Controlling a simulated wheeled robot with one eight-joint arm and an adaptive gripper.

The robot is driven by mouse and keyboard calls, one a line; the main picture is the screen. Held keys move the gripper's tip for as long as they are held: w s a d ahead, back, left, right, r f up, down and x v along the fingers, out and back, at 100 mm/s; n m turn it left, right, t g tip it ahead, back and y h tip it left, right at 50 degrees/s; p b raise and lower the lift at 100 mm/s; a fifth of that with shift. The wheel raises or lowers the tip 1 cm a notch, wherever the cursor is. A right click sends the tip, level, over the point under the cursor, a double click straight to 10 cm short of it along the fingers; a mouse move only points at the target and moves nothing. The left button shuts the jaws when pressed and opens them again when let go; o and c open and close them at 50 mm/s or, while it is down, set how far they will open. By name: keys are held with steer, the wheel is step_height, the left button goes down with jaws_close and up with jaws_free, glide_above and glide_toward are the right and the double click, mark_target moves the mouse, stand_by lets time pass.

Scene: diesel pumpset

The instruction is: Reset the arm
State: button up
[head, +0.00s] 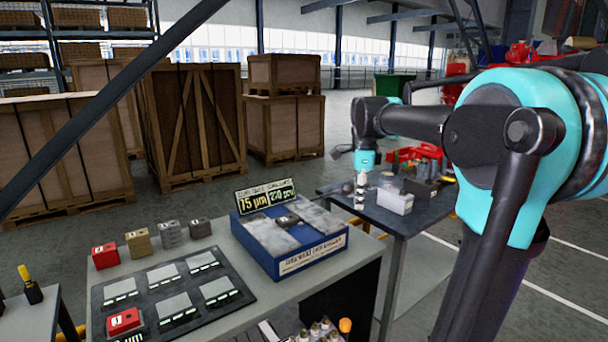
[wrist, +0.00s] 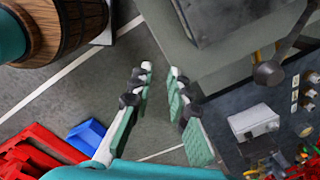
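My arm (head: 500,140), black and turquoise, reaches from the right side of the head view toward the middle. It is bent and raised above the tables. My gripper (wrist: 160,68) shows in the wrist view with its two padded fingers apart. Only floor shows between them, and it holds nothing. In the head view the gripper is small and partly hidden at the far end of the arm, near the back table.
A grey table (head: 385,264) holds a blue tray box (head: 303,254), a black panel (head: 240,298) and several small blocks. A dark table (head: 408,219) behind carries a white box (head: 395,200) and bottles. Wooden crates (head: 200,120) stand at the back left. A barrel (wrist: 75,25) shows in the wrist view.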

steer(key=s+d+f+n+t, duration=0.1)
steer(key=s+f+n, duration=0.8)
steer(key=f, duration=0.4)
steer(key=s+d+f+n+t, duration=0.2)
steer(key=s+f+n, duration=0.8)
steer(key=f, duration=0.3)
steer(key=shift+s+d+t, duration=0.15)
steer(key=shift+s+t, duration=0.15)
steer(key=shift+s, duration=0.3)
steer(key=shift+c, duration=0.6)
